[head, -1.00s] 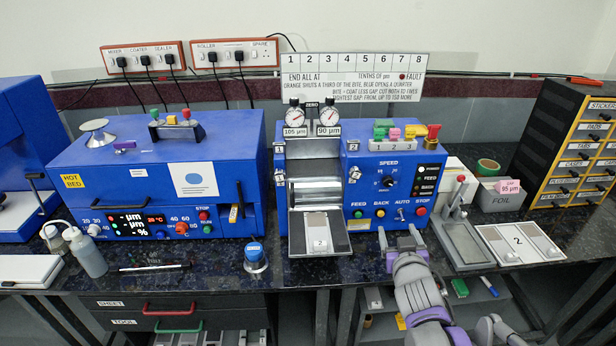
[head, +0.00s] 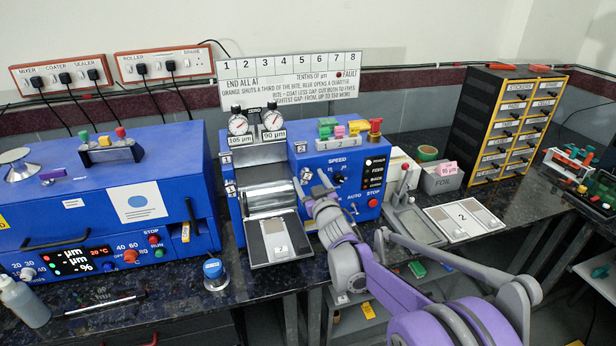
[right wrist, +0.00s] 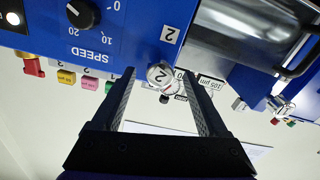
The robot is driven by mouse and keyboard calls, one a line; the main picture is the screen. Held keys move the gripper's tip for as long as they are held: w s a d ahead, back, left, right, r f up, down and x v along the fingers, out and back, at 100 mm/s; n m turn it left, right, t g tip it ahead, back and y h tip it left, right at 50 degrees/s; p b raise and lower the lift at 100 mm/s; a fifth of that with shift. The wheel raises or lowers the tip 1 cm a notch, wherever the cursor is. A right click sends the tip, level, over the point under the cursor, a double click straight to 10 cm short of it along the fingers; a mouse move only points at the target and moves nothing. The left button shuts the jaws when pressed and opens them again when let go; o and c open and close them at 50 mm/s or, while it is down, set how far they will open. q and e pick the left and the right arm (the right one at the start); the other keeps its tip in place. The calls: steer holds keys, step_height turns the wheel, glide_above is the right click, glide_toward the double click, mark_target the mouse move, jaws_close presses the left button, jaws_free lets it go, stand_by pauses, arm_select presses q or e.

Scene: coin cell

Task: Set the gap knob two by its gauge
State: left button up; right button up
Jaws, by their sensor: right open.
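The blue roller machine (head: 330,160) stands on the bench, with two dial gauges on top. The right gauge (head: 272,120) has a 90 µm plate and the left gauge (head: 238,125) a 105 µm plate. Gap knob two (right wrist: 160,75) is a small pale round knob marked 2, below the 2 plate (right wrist: 171,35) in the upside-down right wrist view. My right gripper (head: 316,186) is at the machine's front, right of the rollers. In the right wrist view its open fingers (right wrist: 159,72) appear either side of the knob; contact cannot be told. My left gripper is out of view.
A tray (head: 268,243) with a sample sits before the rollers. The control panel with a speed dial (head: 339,178) is right of the knob.

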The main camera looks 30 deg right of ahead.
steer(key=shift+w+d, duration=0.15)
steer(key=shift+w, duration=0.5)
jaws_close()
